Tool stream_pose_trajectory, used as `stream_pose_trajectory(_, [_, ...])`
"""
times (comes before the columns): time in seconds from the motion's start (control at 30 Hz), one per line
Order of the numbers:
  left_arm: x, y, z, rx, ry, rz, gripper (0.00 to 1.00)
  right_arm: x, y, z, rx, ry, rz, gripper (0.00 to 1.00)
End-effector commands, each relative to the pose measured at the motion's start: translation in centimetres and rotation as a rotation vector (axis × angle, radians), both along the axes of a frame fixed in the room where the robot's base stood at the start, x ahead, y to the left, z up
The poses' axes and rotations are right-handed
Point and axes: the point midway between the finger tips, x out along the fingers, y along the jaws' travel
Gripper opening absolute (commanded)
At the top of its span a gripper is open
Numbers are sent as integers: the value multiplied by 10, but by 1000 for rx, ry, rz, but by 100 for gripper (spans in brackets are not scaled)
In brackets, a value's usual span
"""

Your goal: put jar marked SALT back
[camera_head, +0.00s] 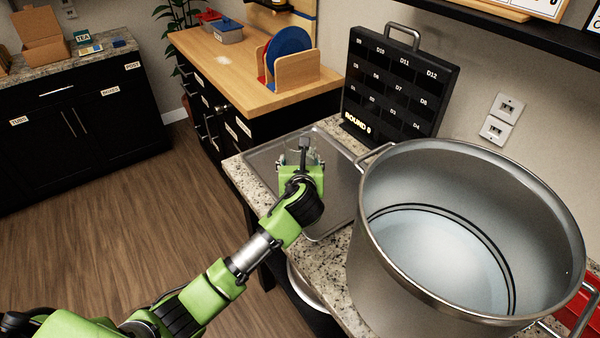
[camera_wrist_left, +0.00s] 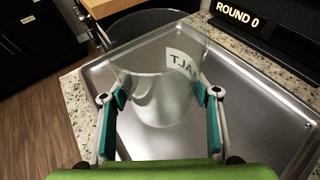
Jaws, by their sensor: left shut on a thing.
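The clear glass jar marked SALT (camera_wrist_left: 155,92) is in the left wrist view, its label at the upper right side with only part of the word showing. My left gripper (camera_wrist_left: 160,95) is shut on the jar, one finger on each side. In the head view my left gripper (camera_head: 300,160) is over the metal tray (camera_head: 340,205), and the jar is hard to make out there. I cannot tell whether the jar touches the tray. My right gripper is not in view.
A large open stockpot (camera_head: 385,265) stands on the granite counter right of the tray. A black board (camera_head: 400,85) reading ROUND 0 stands behind. A wooden counter (camera_head: 215,70) holds a rack with a blue plate (camera_head: 288,50). A dark shelf (camera_head: 490,30) hangs above.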

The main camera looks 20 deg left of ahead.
Motion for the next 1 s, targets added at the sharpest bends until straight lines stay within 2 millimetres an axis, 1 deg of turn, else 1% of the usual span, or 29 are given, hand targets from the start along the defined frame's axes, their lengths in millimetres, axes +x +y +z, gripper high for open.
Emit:
stream_pose_trajectory(0.07, [0, 0, -8, 0, 1, 0, 27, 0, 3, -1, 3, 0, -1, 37])
stream_pose_trajectory(0.2, [-1, 0, -29, 2, 3, 1, 27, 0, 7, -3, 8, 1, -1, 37])
stream_pose_trajectory(0.27, [0, 0, -34, 2, 1, -1, 27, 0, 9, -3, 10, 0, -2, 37])
stream_pose_trajectory(0.6, [0, 0, -37, 2, 0, -1, 27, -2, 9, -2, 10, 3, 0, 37])
stream_pose_trajectory(0.63, [-1, 0, -39, 1, 1, 1, 59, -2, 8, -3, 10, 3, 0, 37])
stream_pose_trajectory(0.7, [-1, 0, -38, 1, 1, 1, 73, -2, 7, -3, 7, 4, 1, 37])
stream_pose_trajectory(1.0, [-1, 0, -38, 1, 1, 1, 73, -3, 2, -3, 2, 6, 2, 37])
